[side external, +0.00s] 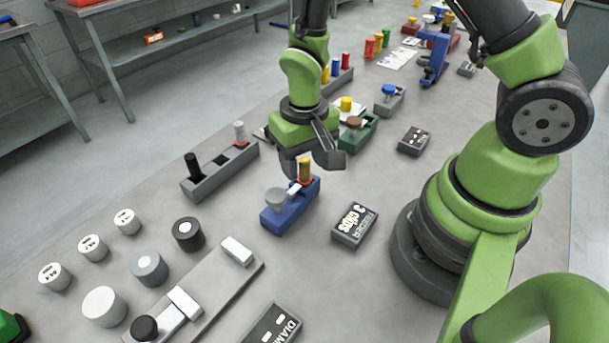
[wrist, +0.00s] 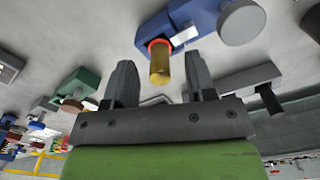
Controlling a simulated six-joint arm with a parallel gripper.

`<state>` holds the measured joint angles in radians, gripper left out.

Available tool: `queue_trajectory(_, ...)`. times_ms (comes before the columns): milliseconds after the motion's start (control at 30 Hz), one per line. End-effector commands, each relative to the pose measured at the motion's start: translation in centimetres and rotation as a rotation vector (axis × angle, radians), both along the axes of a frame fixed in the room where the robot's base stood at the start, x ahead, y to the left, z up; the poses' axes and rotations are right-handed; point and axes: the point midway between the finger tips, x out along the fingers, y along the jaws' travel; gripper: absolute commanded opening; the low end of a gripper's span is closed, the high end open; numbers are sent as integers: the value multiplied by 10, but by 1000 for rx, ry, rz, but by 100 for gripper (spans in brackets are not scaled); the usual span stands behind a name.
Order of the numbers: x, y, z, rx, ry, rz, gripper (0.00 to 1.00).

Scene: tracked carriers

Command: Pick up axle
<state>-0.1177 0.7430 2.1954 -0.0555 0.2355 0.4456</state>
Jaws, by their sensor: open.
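A brass-coloured cylinder with a red ring at its base, which I take for the axle (side external: 304,170), stands upright in a blue carrier (side external: 290,212). The carrier also bears a grey round knob (side external: 276,199) and a small white block. My gripper (side external: 309,163) is open just above and around the cylinder's top. In the wrist view the axle (wrist: 159,66) shows between the two fingertips (wrist: 158,68), with a gap on each side. The blue carrier (wrist: 200,17) lies beyond them. Part of the cylinder's top is close to the fingers in the side view.
A grey rack (side external: 220,172) with a black and a grey peg stands left of the blue carrier. A dark box labelled "3 Clips" (side external: 354,226) lies to its right. A green carrier (side external: 358,131) stands behind my gripper. Several round parts and a pale plate (side external: 215,292) occupy the front.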

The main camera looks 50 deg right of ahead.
Motion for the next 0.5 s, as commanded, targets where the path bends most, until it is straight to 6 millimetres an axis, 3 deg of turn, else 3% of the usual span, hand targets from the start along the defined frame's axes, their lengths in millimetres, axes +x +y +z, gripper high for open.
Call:
queue_trajectory(300,0,0,-7,1,-1,-1,51)
queue_trajectory(367,0,0,-7,1,-1,-1,39)
queue_trajectory(500,0,0,-7,1,-1,0,7)
